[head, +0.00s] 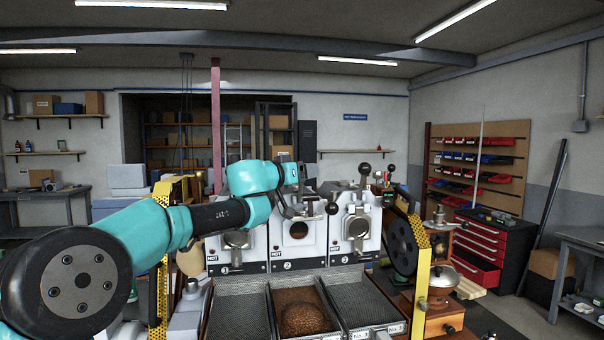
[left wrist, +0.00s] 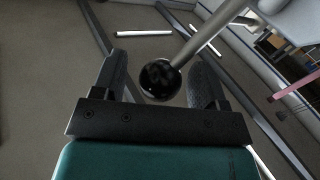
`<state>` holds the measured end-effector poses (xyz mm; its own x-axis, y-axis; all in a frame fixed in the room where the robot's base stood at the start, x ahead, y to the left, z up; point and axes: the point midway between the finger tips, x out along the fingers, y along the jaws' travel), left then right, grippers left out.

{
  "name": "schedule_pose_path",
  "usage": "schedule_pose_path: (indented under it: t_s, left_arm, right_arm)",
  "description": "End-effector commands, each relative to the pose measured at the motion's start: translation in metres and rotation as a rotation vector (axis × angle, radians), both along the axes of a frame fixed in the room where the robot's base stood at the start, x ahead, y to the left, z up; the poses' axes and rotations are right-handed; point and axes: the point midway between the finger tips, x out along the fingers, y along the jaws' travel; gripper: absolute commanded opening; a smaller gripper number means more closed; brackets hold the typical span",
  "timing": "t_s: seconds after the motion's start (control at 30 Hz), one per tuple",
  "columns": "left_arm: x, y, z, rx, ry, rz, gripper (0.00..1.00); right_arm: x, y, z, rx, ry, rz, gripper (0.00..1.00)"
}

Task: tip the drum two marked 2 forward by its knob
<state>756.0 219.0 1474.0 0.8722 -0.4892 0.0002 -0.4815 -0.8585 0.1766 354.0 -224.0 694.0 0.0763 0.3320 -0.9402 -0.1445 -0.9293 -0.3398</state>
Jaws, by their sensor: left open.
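Drum two (head: 297,232), with a 2 on its white front plate, stands in the middle of a row of three. Its round front opening shows. My left gripper (head: 291,172) is above it in the head view, fingers hard to make out. In the left wrist view my left gripper (left wrist: 157,72) is open, with a finger on each side of a glossy black ball knob (left wrist: 160,80) on a metal rod. I cannot tell whether either finger touches it. The knob's place on drum two is hidden by my arm in the head view. My right gripper is not seen.
Drum one (head: 236,242) and drum three (head: 357,230) flank drum two closely. A black ball handle (head: 333,208) sits between drums two and three. Mesh trays lie in front; the middle one holds brown beans (head: 307,319). Yellow perforated guards (head: 422,265) stand at the sides.

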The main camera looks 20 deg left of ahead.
Motion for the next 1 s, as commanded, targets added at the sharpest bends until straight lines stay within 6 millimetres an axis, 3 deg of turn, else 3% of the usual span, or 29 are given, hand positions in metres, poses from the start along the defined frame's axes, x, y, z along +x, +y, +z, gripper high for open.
schedule_pose_path:
  t_s: [0.2,0.87,1.0]
  left_arm:
    - [-0.0002,-0.0001,0.0000,0.000,0.000,0.000,0.66]
    - [-0.0005,-0.0006,0.0001,0.000,0.000,-0.002,0.02]
    - [-0.0007,-0.0017,0.0001,0.000,0.000,-0.003,0.00]
  right_arm:
    - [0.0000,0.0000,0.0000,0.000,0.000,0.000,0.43]
    - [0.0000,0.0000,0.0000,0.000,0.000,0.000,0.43]
    - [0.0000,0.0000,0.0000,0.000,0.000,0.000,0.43]
